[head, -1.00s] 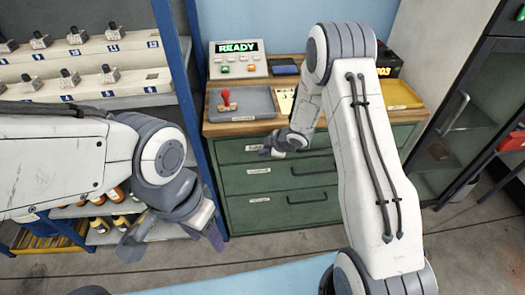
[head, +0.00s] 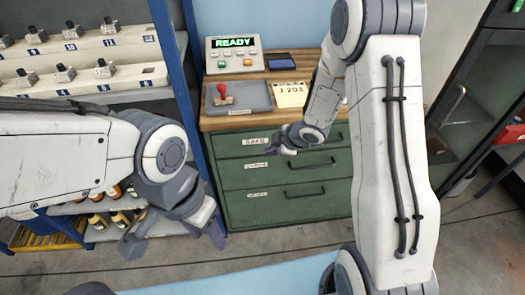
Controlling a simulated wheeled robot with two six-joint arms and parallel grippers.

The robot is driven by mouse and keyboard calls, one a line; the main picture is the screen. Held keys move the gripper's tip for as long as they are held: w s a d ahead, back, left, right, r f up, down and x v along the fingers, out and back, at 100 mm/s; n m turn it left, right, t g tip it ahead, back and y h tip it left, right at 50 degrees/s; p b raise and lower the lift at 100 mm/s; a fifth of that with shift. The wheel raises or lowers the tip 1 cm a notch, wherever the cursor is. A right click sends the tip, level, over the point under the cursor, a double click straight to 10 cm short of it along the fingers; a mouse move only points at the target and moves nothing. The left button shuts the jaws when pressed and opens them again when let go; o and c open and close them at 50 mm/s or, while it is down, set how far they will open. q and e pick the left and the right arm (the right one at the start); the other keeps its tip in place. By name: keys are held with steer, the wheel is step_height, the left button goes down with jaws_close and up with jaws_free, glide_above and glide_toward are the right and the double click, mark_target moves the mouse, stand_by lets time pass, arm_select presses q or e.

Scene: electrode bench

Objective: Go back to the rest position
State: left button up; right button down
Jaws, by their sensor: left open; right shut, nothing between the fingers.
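My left gripper (head: 178,236) is open and empty at the lower left, its fingers pointing down in front of the shelf rack. My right arm reaches in from the lower right and stands tall in the picture. My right gripper (head: 287,143) is shut with nothing in it, in front of the upper drawer of the green cabinet (head: 240,205). Its fingertips are small and partly hidden by the wrist.
The cabinet top holds a grey tray (head: 253,103) with a red-handled stamp (head: 222,94), a note card (head: 290,95), a dark pad (head: 281,61) and a control box (head: 234,62) reading READY. A shelf rack (head: 88,88) with electrodes and bottles stands left. A dark glass-door cabinet (head: 467,115) stands right.

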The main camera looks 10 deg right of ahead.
steer(key=s+a+r+m+h+p, duration=0.1)
steer(key=s+a+r+m+h, duration=0.1)
steer(key=s+r, duration=0.35)
steer(key=s+a+r+m+h+p, duration=0.1)
steer(key=s+a+r+m+h, duration=0.2)
steer(key=r, duration=0.4)
steer(key=s+a+r+m+g+y, duration=0.1)
steer(key=s+a+r+g, duration=0.1)
steer(key=s, duration=0.9)
steer(key=s+a+r+m+g, duration=0.1)
steer(key=s+r+m+g, duration=0.1)
steer(key=s, duration=0.9)
steer(key=shift+a+r+m+g+y+p, duration=0.3)
steer(key=shift+a+r+g+y, duration=0.1)
steer(key=shift+r+g, duration=0.5)
